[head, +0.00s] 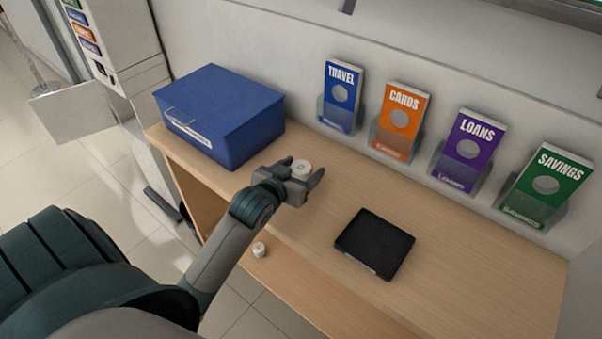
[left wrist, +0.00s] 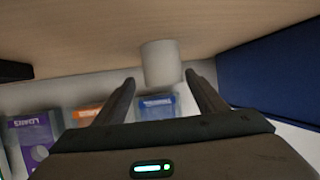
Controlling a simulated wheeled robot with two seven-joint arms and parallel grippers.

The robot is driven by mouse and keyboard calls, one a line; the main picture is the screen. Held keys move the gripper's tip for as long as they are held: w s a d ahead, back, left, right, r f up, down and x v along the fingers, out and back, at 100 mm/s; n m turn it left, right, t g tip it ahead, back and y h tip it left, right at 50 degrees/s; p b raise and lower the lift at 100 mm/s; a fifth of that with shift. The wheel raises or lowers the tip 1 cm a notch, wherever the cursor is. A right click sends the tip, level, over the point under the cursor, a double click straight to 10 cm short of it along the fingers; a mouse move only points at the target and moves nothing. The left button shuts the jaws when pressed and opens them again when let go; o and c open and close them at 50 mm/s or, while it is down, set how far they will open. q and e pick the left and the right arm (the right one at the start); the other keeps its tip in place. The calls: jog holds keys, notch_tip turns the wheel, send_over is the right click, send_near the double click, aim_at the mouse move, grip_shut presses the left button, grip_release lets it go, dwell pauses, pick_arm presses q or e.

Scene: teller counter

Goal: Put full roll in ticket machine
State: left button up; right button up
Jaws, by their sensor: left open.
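A white paper roll (head: 301,167) stands on the wooden counter, between the spread fingers of my left gripper (head: 302,172). In the left wrist view the roll (left wrist: 161,63) sits at the fingertips, with a gap on either side. The left gripper is open. A second, smaller-looking white roll (head: 259,250) is near the counter's front edge. Which roll is full I cannot tell for sure. A white machine (head: 112,45) with coloured labels stands at the upper left, with a pale open flap or panel (head: 75,112). My right gripper is not in view.
A blue box (head: 225,110) stands on the counter left of the gripper. A black tablet-like pad (head: 375,244) lies to the right. Leaflet holders, including Travel (head: 341,96) and Savings (head: 546,185), line the back wall. The right part of the counter (head: 470,265) is clear.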

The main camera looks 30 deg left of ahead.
aim_at(307, 163)
pick_arm(q)
jog(key=shift+w+a+f+p, duration=0.2)
jog(key=shift+w+p, duration=0.3)
jog(key=shift+w, duration=0.1)
jog(key=x, duration=0.1)
jog(key=p+x, duration=0.1)
jog(key=shift+w+a+f, duration=0.2)
jog(key=shift+a+f, duration=0.05)
jog(key=shift+w+f+p, duration=0.3)
jog(key=shift+w, duration=0.2)
jog(key=shift+c, duration=0.4)
jog(key=c, duration=1.2)
jog(key=shift+r, duration=0.15)
